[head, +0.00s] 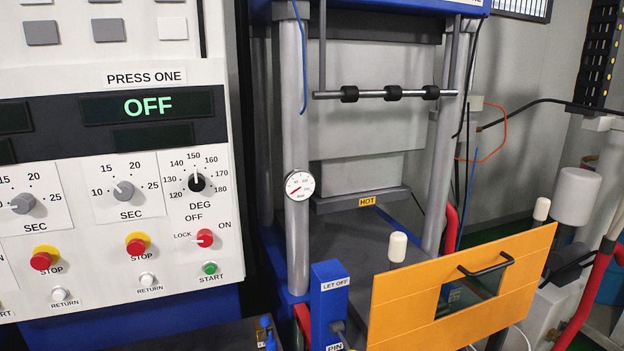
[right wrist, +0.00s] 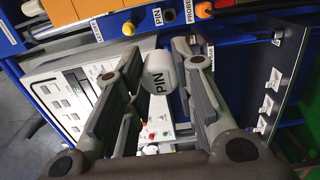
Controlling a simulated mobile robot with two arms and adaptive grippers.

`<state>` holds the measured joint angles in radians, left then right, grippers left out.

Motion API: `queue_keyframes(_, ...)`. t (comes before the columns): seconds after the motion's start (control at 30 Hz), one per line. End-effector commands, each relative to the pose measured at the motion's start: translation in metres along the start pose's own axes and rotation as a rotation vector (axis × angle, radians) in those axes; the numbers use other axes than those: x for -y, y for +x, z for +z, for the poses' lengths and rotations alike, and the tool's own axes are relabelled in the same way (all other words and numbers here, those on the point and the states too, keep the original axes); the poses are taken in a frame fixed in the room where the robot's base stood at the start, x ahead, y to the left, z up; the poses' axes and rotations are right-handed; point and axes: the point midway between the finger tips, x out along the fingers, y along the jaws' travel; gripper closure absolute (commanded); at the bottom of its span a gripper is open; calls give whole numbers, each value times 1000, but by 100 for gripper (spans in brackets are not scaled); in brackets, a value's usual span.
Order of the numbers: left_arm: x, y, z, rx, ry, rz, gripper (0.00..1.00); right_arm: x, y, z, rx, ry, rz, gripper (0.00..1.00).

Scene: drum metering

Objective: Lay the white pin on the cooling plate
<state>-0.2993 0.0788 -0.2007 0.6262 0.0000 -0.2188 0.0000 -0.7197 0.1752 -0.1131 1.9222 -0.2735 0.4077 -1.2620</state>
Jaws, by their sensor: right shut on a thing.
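The white pin (right wrist: 160,73), a white cylinder lettered PIN, is between the fingers of my right gripper (right wrist: 157,64) in the right wrist view. The gripper is shut on it and holds it over a background with a white control panel. The pin's lower part is hard to make out between the fingers. Neither gripper shows in the head view. I cannot identify the cooling plate in either view.
The press (head: 360,100) has a HOT label (head: 367,202) below its upper block. An orange guard (head: 450,290) with a black handle stands in front, beside a blue LET OFF post (head: 327,300). The control panel (head: 120,180) fills the left. Red hoses (head: 590,290) run at right.

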Motion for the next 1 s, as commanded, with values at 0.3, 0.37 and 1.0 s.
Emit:
queue_keyframes(0.3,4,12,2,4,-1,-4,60,-39,15,0,93,0,8,100)
queue_keyframes(0.37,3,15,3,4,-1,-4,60,-51,17,2,122,-1,8,100)
queue_keyframes(1.0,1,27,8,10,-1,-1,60,-115,14,31,310,-2,-5,100)
